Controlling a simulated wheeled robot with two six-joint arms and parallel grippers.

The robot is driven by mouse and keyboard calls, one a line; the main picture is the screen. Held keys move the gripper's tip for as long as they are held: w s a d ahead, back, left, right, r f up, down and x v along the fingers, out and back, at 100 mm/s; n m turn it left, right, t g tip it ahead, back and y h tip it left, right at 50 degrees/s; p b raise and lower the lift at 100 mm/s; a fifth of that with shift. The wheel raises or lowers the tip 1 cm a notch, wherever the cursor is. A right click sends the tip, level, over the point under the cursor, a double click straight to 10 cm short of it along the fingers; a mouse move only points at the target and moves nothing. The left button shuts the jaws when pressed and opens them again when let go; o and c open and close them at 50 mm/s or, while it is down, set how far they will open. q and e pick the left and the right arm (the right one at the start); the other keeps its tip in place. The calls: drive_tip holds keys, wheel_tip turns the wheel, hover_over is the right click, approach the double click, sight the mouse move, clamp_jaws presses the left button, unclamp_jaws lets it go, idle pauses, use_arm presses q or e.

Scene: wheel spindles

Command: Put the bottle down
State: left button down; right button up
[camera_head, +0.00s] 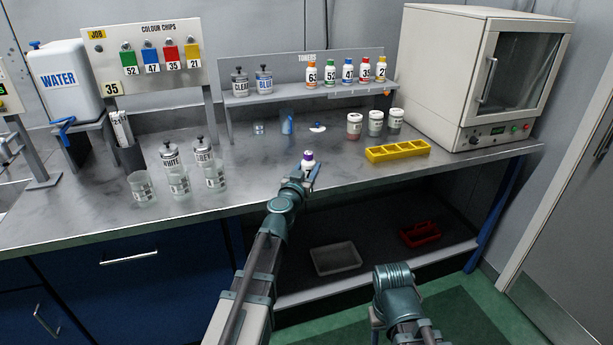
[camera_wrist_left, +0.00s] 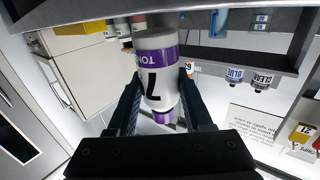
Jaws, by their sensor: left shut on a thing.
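The bottle is small and white with a purple band and cap and the number 7. It shows in the head view (camera_head: 307,159) above the front part of the steel bench (camera_head: 262,179), and fills the middle of the left wrist view (camera_wrist_left: 158,75). My left gripper (camera_head: 308,174) is shut on it; in the left wrist view its dark fingers (camera_wrist_left: 160,103) stand on both sides of it. I cannot tell whether the bottle's base touches the bench. My right arm shows low in the head view, but its fingers do not show.
A toner shelf (camera_head: 300,96) with numbered bottles stands behind. A yellow compartment tray (camera_head: 398,151) and several lidded jars (camera_head: 375,122) are to the right, before a cabinet oven (camera_head: 440,70). Clear cups (camera_head: 141,187) stand to the left. The bench around the bottle is bare.

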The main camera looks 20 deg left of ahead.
use_arm(q)
drive_tip(key=shift+f, duration=0.55)
drive_tip(key=shift+f+b, duration=0.25)
drive_tip(key=shift+b, duration=0.05)
drive_tip(key=shift+c, duration=1.5)
unclamp_jaws()
drive_tip(key=shift+r, duration=0.1)
